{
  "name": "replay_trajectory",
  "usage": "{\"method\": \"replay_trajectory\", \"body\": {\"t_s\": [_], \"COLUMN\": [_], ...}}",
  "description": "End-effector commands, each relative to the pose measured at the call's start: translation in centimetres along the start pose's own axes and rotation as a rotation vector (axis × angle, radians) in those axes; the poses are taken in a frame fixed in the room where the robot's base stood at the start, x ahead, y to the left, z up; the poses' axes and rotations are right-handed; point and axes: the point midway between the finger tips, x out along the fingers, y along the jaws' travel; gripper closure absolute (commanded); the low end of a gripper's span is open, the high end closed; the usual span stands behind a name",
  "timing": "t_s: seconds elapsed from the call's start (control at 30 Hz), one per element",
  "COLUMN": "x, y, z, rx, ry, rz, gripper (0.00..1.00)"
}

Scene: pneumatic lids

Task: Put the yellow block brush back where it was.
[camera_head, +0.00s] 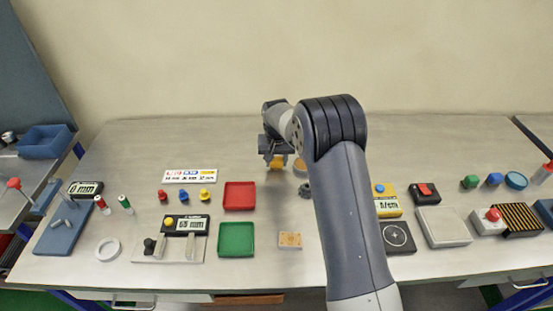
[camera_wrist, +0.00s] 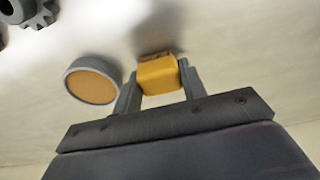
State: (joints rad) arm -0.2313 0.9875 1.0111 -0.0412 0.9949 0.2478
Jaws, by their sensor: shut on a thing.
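The yellow block brush (camera_wrist: 158,76) is between the two fingers of my gripper (camera_wrist: 158,82) in the wrist view, with a thin brown strip along its far side. My gripper is shut on it. In the head view the yellow block brush (camera_head: 277,161) shows below my gripper (camera_head: 276,158), at the back middle of the table. A shadow lies beside the brush on the table in the wrist view. I cannot tell whether the brush touches the table.
A round grey dish with a tan inside (camera_wrist: 92,80) lies close left of my gripper. A dark gear (camera_wrist: 30,12) lies beyond it. A red tray (camera_head: 239,196) and a green tray (camera_head: 236,239) are to the left. The back of the table is clear.

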Motion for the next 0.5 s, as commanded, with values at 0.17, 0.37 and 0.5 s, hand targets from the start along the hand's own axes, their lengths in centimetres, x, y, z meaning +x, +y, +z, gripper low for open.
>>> {"method": "replay_trajectory", "body": {"t_s": [0.17, 0.37, 0.5], "x": [0.36, 0.32, 0.31], "y": [0.0, 0.0, 0.01], "z": [0.06, 0.06, 0.06], "rx": [0.0, 0.0, 0.0], "ry": [0.0, -0.001, -0.001], "rz": [0.0, 0.0, 0.0], "gripper": [0.82, 0.47, 0.39]}}
